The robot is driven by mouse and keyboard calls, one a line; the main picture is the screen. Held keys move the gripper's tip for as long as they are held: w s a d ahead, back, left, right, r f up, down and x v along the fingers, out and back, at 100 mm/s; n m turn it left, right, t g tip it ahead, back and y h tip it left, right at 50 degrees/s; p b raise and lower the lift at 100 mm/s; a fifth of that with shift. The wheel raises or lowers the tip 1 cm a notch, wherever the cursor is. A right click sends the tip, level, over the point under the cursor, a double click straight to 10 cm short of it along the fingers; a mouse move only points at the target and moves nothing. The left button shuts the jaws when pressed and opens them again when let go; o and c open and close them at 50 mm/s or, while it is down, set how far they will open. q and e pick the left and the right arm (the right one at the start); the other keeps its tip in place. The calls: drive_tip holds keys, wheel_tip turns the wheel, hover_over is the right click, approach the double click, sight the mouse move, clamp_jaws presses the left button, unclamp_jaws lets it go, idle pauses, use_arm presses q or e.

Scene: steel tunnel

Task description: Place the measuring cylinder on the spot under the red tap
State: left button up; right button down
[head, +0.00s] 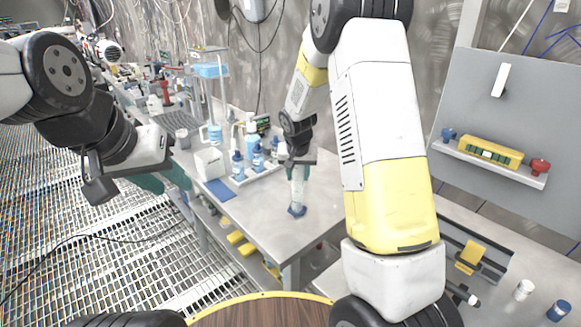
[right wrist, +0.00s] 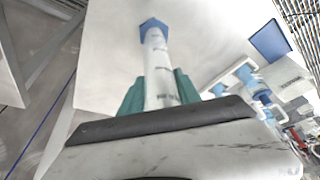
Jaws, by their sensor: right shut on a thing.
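The measuring cylinder, clear-white with a blue foot (head: 297,211), is upright at the near end of the grey steel table. My right gripper (head: 298,172) is shut on its upper part from above. In the right wrist view the teal fingers hold the cylinder (right wrist: 157,67) on both sides, its blue foot away from the gripper. I cannot tell whether the foot touches the table. My left gripper (head: 164,181) is empty and open beside the table's left edge. A small red thing (head: 165,90) stands far back on the table; I cannot tell whether it is the red tap.
Blue-labelled bottles (head: 257,157) stand on a white tray mid-table, near a white box (head: 209,162) and a blue pad (head: 219,190). A wall shelf (head: 490,165) at right holds blue, yellow and red items. The table (head: 262,215) around the cylinder is clear.

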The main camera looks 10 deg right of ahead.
drive_tip(key=shift+f, duration=0.15)
drive_tip(key=c, duration=0.9)
unclamp_jaws()
drive_tip(key=shift+o, duration=0.2)
